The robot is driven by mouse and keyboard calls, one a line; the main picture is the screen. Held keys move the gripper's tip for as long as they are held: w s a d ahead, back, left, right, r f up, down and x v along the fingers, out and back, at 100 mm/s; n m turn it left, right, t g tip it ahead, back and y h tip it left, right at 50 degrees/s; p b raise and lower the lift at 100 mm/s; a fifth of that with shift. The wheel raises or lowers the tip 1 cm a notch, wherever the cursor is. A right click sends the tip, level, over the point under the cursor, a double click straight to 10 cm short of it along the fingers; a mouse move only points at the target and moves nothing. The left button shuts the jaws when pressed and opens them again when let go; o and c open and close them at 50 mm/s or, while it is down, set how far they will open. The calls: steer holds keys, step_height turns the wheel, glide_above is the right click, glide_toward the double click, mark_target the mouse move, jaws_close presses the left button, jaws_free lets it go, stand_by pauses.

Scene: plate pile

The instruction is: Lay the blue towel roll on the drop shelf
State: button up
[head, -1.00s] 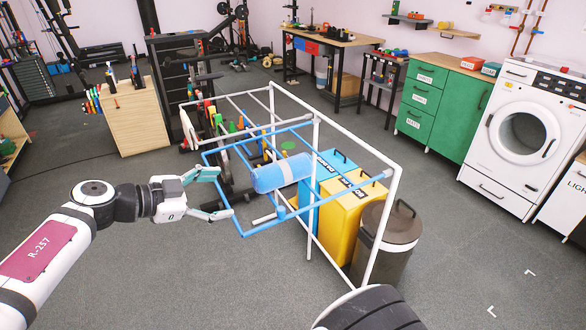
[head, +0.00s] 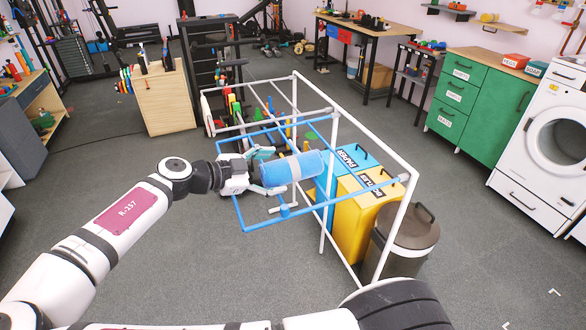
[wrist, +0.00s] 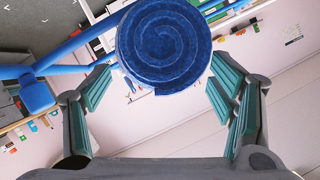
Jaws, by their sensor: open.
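The blue towel roll (head: 304,166) lies on its side with a pale band around its middle, within the blue tube frame (head: 252,228) on the white rack. In the wrist view its spiral end (wrist: 164,45) faces me, centred between the fingers. My gripper (head: 266,180) is open at the roll's left end, its teal-padded fingers spread to either side. In the wrist view the fingers (wrist: 160,95) show gaps on both sides of the roll. Whether the roll rests on the blue tubes is hard to tell. I cannot tell which part is the drop shelf.
White rack posts (head: 410,190) stand close on the right. A blue bin (head: 352,160), a yellow bin (head: 352,225) and a dark lidded bin (head: 402,238) stand beside the rack. A wooden cabinet (head: 165,103) stands behind left. The floor in front is clear.

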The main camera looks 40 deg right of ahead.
mark_target(289, 168)
steer(key=x, duration=0.2)
steer(key=p+x, duration=0.1)
steer(key=x, duration=0.1)
steer(key=shift+r, duration=0.25)
steer(key=shift+x, duration=0.75)
steer(key=shift+f, duration=0.1)
steer(key=shift+c, duration=0.6)
steer(key=c, duration=1.4)
steer(key=shift+o, duration=0.2)
